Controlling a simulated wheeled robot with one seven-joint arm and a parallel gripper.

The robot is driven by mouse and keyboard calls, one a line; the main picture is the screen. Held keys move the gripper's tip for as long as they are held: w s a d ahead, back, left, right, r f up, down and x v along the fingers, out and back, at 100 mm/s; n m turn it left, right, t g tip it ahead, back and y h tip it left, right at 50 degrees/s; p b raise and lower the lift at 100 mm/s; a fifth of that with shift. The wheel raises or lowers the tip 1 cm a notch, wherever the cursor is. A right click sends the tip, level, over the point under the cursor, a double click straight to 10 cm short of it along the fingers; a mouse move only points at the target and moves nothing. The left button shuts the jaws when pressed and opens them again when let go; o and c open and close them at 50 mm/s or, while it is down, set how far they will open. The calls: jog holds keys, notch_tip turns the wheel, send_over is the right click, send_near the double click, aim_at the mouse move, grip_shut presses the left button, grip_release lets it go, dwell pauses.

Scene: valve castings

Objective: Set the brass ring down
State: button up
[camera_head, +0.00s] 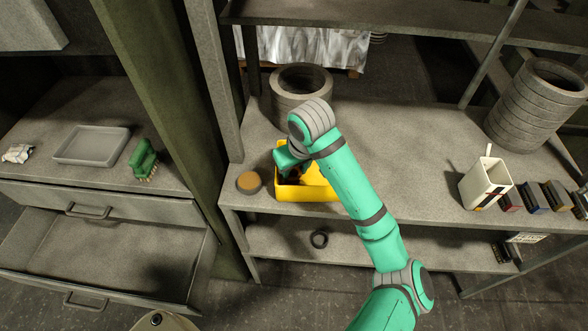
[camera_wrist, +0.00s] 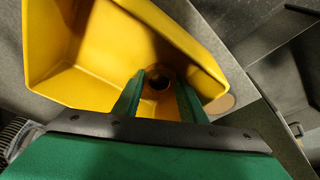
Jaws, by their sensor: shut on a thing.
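My gripper (camera_wrist: 157,80) is shut on the brass ring (camera_wrist: 160,71), which shows between the fingertips in the wrist view as a small brownish ring with a dark hole. The yellow bin (camera_wrist: 95,65) lies around and beyond the fingers in that view. In the head view my gripper (camera_head: 289,172) is low at the left part of the yellow bin (camera_head: 310,193), which stands at the shelf's front edge. The ring cannot be made out in the head view. Whether it touches the bin is unclear.
A round tan-topped thing (camera_head: 249,181) is just left of the bin. Stacked grey rings (camera_head: 300,88) stand behind it. A white container (camera_head: 486,184) and several small boxes are at the right. The shelf's middle right is clear.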

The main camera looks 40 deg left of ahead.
jog(key=shift+f, duration=0.25)
jog(key=o, duration=1.3)
jog(key=shift+w, duration=0.1)
jog(key=shift+r, duration=0.1)
jog(key=shift+r, duration=0.35)
jog(key=shift+v, duration=5)
